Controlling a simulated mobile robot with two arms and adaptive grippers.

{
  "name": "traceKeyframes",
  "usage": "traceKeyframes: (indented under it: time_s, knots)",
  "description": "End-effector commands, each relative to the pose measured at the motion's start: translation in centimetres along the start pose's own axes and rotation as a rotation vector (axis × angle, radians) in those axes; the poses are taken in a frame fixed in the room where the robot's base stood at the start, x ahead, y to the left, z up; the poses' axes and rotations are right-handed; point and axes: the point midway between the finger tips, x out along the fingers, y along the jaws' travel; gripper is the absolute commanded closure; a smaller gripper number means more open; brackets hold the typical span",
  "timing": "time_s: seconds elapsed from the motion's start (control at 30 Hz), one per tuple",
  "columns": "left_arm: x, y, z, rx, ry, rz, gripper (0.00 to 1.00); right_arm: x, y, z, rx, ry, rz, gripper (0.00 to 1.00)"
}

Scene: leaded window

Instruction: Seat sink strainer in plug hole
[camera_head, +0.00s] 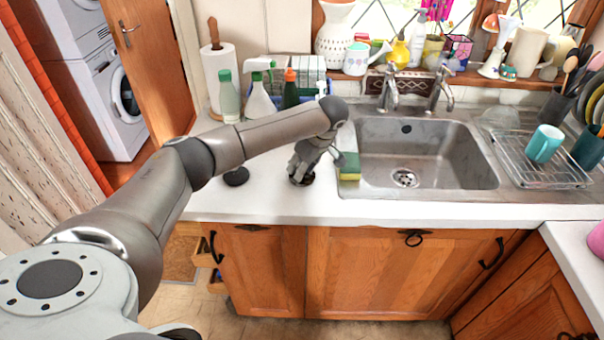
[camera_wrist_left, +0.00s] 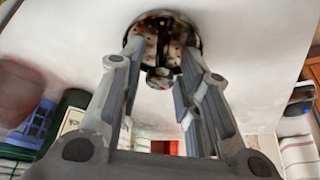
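The sink strainer (camera_wrist_left: 163,22) is a round, shiny, dark-mottled disc with a small knob (camera_wrist_left: 158,78) in the left wrist view. In the head view it is mostly hidden under my left gripper (camera_head: 303,172), on the white counter left of the sink. My left gripper's fingers (camera_wrist_left: 160,62) are spread apart on either side of the knob, with a gap visible; I cannot tell whether the tips touch the strainer. The plug hole (camera_head: 405,178) is a round metal drain in the sink floor (camera_head: 440,174), with no gripper near it. My right gripper is out of view.
A yellow-green sponge (camera_head: 349,168) lies between my left gripper and the sink basin. A black disc (camera_head: 236,176) lies on the counter to the left. Bottles (camera_head: 259,101) stand behind my arm. A wire rack (camera_head: 535,168) with a teal mug (camera_head: 544,143) is right of the basin.

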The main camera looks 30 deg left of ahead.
Motion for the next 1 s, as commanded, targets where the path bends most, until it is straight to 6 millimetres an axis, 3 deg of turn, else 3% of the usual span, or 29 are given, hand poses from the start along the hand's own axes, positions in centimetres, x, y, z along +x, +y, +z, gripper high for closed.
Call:
traceKeyframes:
  time_s: [0.03,0.27,0.67,0.87,1.0]
  knots:
    - [0.0,0.0,0.0,0.0,0.0,0.0,0.7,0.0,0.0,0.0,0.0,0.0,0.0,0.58]
    - [-0.1,0.0,0.0,0.0,0.0,0.0,0.99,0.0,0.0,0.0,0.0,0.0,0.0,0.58]
    - [-0.5,0.1,-0.2,-0.001,0.0,0.001,1.0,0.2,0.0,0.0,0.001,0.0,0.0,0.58]
    - [-2.7,0.2,-1.1,-0.001,0.001,0.004,1.0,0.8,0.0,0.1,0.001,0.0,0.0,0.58]
    - [-4.5,-1.3,-1.5,0.001,0.001,0.003,1.0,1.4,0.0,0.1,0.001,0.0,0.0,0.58]
